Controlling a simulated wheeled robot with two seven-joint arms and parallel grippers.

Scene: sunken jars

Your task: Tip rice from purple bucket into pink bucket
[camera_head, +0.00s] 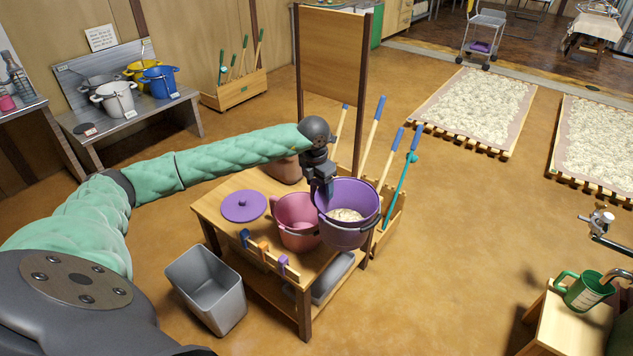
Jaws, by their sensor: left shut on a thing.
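The purple bucket (346,232) has pale rice (345,214) inside it. My left gripper (326,196) is shut on the purple bucket, at its left rim. The bucket is nearly upright, at the right side of the small wooden table; whether its base touches the table I cannot tell. The pink bucket (297,238) stands on the table just left of it, partly hidden behind the purple bucket and my gripper. The inside bottom of the pink bucket is hidden. My right gripper is not in view.
A purple lid (244,206) lies on the table's left part (215,195). A rack with coloured clips (263,246) is at the front edge. A grey bin (206,290) stands on the floor at the left. Long-handled tools (371,135) stand behind.

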